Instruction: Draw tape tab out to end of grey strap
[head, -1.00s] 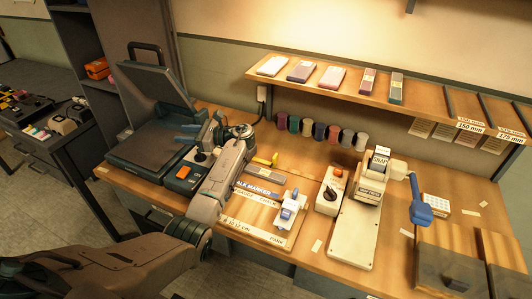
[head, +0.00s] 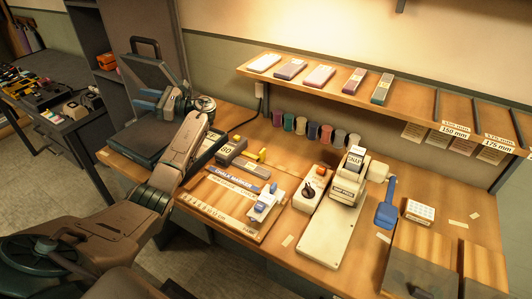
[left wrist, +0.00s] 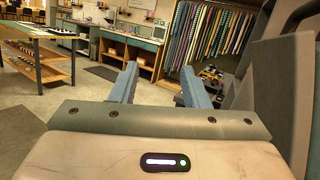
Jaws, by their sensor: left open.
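My left gripper (head: 150,98) has blue fingers and is in front of the open dark case at the back left of the bench. In the left wrist view the two fingers of the left gripper (left wrist: 158,68) stand wide apart with nothing between them. They point out into the room. The chalk marker board (head: 225,200) lies on the bench, well to the right of the gripper, with a small white and blue slider (head: 265,203) on it. I cannot make out a tape tab or a grey strap for certain. My right gripper is not in view.
The open case (head: 150,125) is close to my left gripper. A white press (head: 340,205), a blue-handled tool (head: 386,208) and wooden boxes (head: 420,265) stand to the right. A shelf (head: 400,98) runs above. In the left wrist view, coloured straps (left wrist: 213,38) hang on a rack.

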